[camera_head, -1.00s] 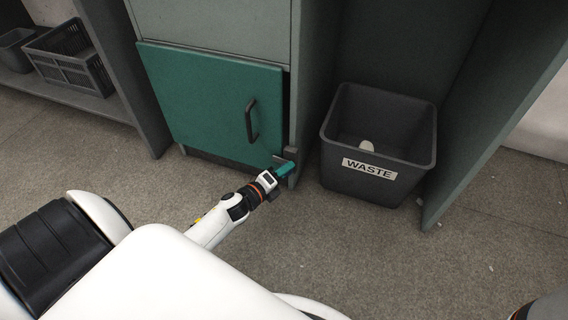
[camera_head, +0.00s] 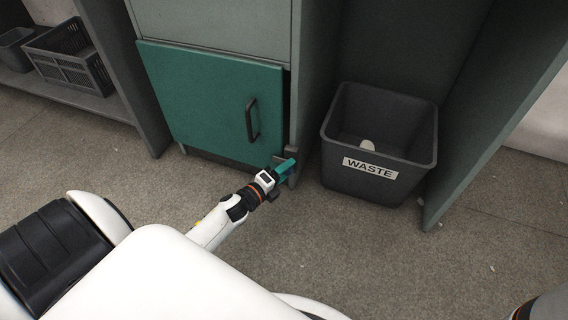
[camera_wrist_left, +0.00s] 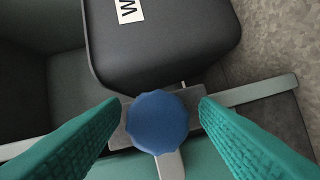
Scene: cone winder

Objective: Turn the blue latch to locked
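The blue latch (camera_wrist_left: 157,122) shows in the left wrist view as a round, scalloped blue knob on a grey plate, with a pale bar running down from it. In the head view it is hidden at my left gripper, by the lower right corner of the green door (camera_head: 215,105). My left gripper (camera_head: 288,167) has teal fingers, which are apart in the left wrist view (camera_wrist_left: 160,103), one on each side of the knob. A gap shows on both sides, so neither finger is seen touching it. My right gripper is not in view.
A dark waste bin (camera_head: 378,143) stands on the floor just right of the door, close to my left gripper. The door has a dark handle (camera_head: 252,120). A dark crate (camera_head: 72,60) sits on a low shelf at the left.

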